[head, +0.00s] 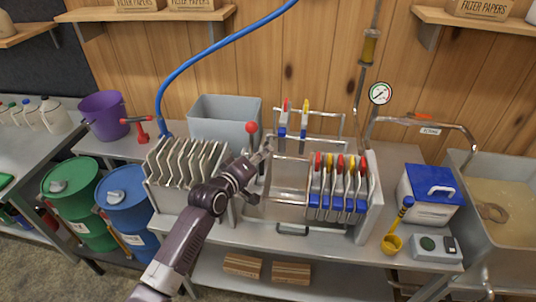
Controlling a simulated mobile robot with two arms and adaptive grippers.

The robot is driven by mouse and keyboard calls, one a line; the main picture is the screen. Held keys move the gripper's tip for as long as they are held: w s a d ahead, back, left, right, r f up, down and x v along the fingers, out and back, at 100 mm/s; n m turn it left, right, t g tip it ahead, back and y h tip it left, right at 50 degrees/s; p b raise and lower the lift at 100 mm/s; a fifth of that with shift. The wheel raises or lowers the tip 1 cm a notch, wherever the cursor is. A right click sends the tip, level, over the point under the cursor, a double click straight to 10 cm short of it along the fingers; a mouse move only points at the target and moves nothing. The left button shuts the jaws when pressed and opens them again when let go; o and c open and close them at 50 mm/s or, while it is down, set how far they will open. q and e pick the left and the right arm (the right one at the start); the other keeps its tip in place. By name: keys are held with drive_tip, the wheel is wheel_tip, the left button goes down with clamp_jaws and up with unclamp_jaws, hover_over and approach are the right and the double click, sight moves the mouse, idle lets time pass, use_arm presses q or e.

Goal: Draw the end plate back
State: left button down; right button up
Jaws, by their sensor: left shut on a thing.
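The filter press stands mid-bench, with two rails (290,157) running left to right. My left gripper (264,153) reaches in from the lower left and is shut at the grey end plate (256,182), left of the open gap. The gripper and wrist hide much of this plate and the exact contact. A lever with a red ball (251,127) rises just behind the gripper. Several press plates with red and yellow tops and blue feet (338,188) stand at the right end, apart from the end plate, before a grey fixed plate (371,195). My right gripper is not in view.
A rack of several pale plates (187,165) stands left of my wrist. A grey bin (225,119) and a small rack with two coloured plates (304,118) are behind. A blue-lidded box (431,190), yellow scoop (393,243) and syrup pan (505,195) lie right.

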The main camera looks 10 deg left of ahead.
use_arm(q)
drive_tip(key=c, duration=2)
unclamp_jaws()
drive_tip(key=shift+c, duration=0.2)
drive_tip(key=shift+o, duration=0.4)
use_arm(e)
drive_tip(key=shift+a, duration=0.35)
use_arm(q)
drive_tip(key=shift+s, duration=0.3)
drive_tip(key=v, duration=1.1)
drive_tip(key=shift+s, duration=0.15)
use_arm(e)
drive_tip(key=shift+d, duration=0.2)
use_arm(q)
drive_tip(key=shift+a, duration=0.15)
